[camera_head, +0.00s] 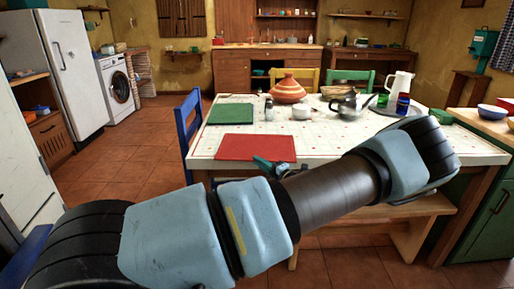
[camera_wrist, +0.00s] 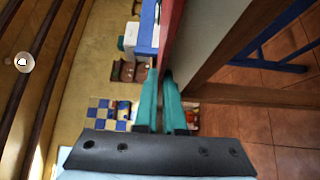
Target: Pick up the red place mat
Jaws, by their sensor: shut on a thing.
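The red place mat (camera_head: 250,147) lies on the front left part of the white-topped table (camera_head: 200,152) in the head view. It looks flat, with its front side along the table's front edge. My gripper (camera_head: 270,163) is at the mat's front edge, right of its middle, partly hidden behind my own arm. In the wrist view the teal fingers of my gripper (camera_wrist: 160,74) are close together, with the mat's red edge (camera_wrist: 172,22) at their tips. The gripper is shut on the mat's edge. The exact contact is hard to see.
A green mat (camera_head: 230,114) lies behind the red one. A striped clay pot (camera_head: 288,92), a white cup (camera_head: 301,113), a metal teapot (camera_head: 345,105) and a white pitcher (camera_head: 400,88) stand farther back. A blue chair (camera_head: 186,125) is at the table's left; a bench (camera_head: 390,212) is in front.

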